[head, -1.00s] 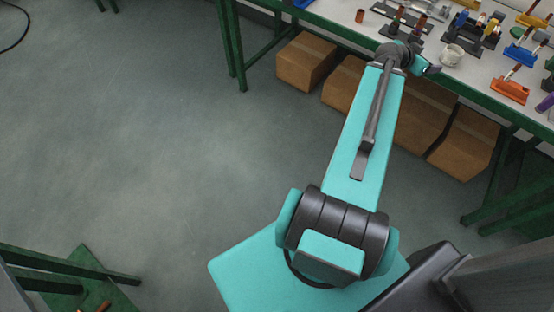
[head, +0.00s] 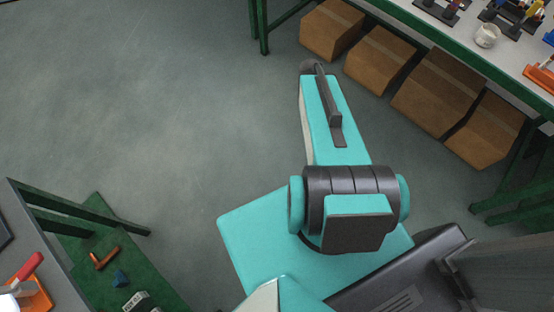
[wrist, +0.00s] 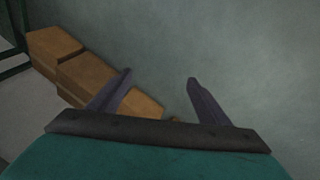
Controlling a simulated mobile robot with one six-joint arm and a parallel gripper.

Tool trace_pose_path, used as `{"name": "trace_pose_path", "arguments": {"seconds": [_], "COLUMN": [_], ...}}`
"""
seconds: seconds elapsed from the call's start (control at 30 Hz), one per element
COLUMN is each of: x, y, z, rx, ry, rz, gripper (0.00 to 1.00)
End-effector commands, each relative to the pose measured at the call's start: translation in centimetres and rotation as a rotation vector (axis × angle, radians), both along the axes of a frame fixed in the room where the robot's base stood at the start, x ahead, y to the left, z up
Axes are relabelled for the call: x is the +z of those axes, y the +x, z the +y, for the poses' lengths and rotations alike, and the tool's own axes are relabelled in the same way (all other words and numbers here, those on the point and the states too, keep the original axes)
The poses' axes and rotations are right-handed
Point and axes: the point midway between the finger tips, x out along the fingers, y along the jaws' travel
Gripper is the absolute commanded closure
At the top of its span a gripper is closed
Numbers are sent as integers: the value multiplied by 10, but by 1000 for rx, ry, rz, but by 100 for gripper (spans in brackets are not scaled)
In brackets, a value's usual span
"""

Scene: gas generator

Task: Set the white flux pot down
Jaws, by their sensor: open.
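The white flux pot (head: 487,35) stands upright on the grey workbench (head: 520,62) at the upper right of the head view, near the bench's green front edge. My gripper (wrist: 158,85) shows in the wrist view with its two dark fingers spread apart and nothing between them. It points toward the floor and the boxes, away from the pot. In the head view my gripper is hidden behind my arm. The pot does not show in the wrist view.
Several brown cardboard boxes (head: 381,56) stand on the floor under the bench. Dark holders with tools stand around the pot, and an orange holder (head: 540,76) is at the right. Another table (head: 32,250) with a red-handled tool is at lower left. The floor between is clear.

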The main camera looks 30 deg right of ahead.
Motion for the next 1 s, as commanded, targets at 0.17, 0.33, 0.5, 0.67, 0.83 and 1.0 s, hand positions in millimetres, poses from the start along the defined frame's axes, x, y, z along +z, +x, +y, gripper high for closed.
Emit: {"name": "trace_pose_path", "arguments": {"seconds": [0.17,0.33,0.5,0.67,0.83,1.0], "x": [-42,-74,-98,-114,-121,-122], "y": [-19,-47,-86,-125,-152,-160], "z": [78,147,210,258,285,292], "rx": [143,275,410,519,591,608], "ry": [126,244,361,464,530,548], "rz": [129,250,372,478,545,562], "gripper": [29,29,29,29,29,29]}}
